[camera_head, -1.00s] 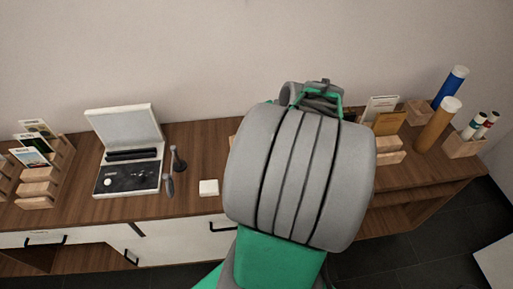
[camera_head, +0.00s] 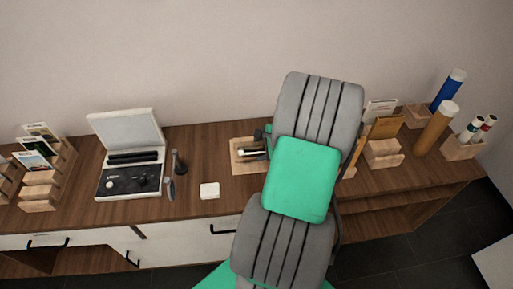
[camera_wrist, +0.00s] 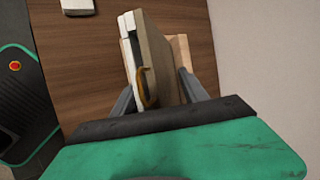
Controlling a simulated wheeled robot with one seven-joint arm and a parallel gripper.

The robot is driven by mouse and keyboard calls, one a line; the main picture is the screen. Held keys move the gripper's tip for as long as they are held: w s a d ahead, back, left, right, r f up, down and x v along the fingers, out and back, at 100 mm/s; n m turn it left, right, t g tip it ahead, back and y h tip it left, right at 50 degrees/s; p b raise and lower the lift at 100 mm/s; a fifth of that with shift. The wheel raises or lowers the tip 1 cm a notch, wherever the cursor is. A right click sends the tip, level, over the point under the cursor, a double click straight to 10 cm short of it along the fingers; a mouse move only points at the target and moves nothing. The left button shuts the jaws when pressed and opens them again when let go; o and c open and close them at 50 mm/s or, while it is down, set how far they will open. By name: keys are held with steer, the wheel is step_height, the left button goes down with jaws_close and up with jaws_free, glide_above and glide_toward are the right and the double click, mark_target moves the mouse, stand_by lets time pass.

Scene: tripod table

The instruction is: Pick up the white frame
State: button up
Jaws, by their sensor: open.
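In the wrist view, a flat upright panel with white edges and a beige face (camera_wrist: 160,55) appears to be the white frame. A small brown curved piece (camera_wrist: 147,90) shows at its near end. My gripper (camera_wrist: 156,82) is open, with one finger on each side of the panel; I cannot tell whether either finger touches it. In the head view, my arm covers much of this spot. A wooden base (camera_head: 240,167) with a white and dark item above it shows left of the arm.
A small white square (camera_head: 209,190) lies on the wooden table (camera_head: 130,212). An open case (camera_head: 128,155) and card racks (camera_head: 40,190) stand left. Card holders (camera_head: 384,155) and tubes (camera_head: 437,127) stand right. The wall is close behind.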

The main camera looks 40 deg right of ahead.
steer(key=shift+a+f, duration=0.1)
jaws_close()
stand_by(0.5)
